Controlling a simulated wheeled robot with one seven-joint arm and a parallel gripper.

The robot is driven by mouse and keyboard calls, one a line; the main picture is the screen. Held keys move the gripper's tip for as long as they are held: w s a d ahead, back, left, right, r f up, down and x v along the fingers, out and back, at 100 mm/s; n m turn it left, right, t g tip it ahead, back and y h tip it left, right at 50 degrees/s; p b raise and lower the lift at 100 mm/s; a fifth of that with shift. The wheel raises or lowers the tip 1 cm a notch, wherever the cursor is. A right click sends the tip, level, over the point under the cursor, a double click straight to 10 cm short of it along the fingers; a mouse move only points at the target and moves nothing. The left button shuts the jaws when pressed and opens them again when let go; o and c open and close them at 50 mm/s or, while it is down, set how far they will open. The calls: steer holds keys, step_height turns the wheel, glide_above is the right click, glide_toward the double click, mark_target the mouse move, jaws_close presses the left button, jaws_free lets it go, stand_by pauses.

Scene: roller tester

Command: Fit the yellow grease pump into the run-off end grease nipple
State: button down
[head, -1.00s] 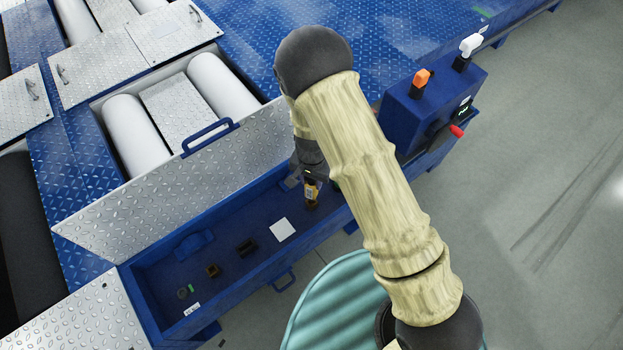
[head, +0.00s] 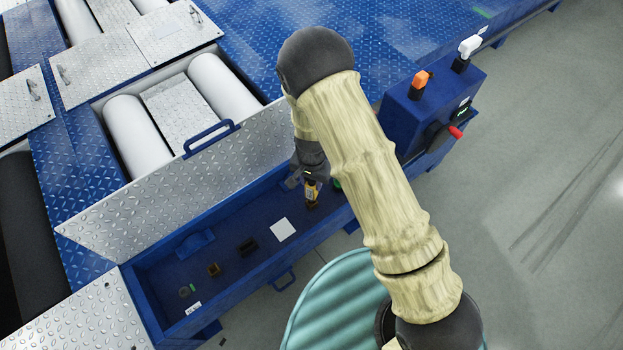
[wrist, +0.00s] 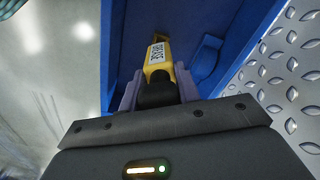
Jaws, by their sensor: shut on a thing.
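The yellow grease pump (head: 312,191) is in my gripper (head: 310,181), above the right part of the open blue trough. In the wrist view the pump's yellow body (wrist: 158,62) has a white label, and its black end (wrist: 157,91) sits between the two fingers of my gripper (wrist: 158,88). The gripper is shut on it. The pump's far tip points away from the wrist camera and is hidden. A small green spot (head: 336,184) shows just right of the pump, partly behind my arm. I cannot make out the run-off end grease nipple clearly.
The trough (head: 160,293) holds a white card (head: 282,229), dark blocks (head: 248,247) and a green mark (head: 192,288). A raised checker-plate lid (head: 180,200) stands along its back. A blue control box (head: 432,110) with a red-ended handle is right of my arm.

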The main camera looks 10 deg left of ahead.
steer(key=shift+f+b, duration=0.95)
steer(key=shift+f, duration=0.95)
steer(key=c, duration=0.9)
jaws_free()
step_height(320, 180, up, 17)
steer(key=p, duration=0.5)
steer(key=shift+r+p, duration=0.2)
steer(key=shift+p, duration=0.2)
